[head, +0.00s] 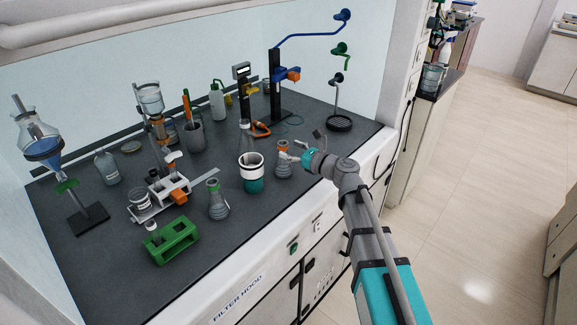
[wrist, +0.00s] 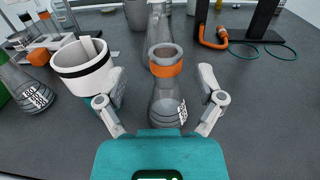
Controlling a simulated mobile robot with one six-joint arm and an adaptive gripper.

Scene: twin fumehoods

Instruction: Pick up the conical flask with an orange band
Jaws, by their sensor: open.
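The conical flask with an orange band (head: 284,158) stands upright on the dark worktop near its front edge. In the wrist view the same flask (wrist: 166,96) stands between my gripper's fingers, its orange band around the neck. My gripper (wrist: 160,92) is open, with one finger on each side of the flask and a visible gap on each side. In the head view my gripper (head: 293,152) reaches in from the right at the flask's height.
A white-and-teal beaker (head: 252,175) stands close on the left, near the left finger in the wrist view (wrist: 84,68). A taller glass vessel (head: 246,138) is behind. A green-banded flask (head: 217,200) and a green rack (head: 172,242) are farther left. The worktop right of the flask is clear.

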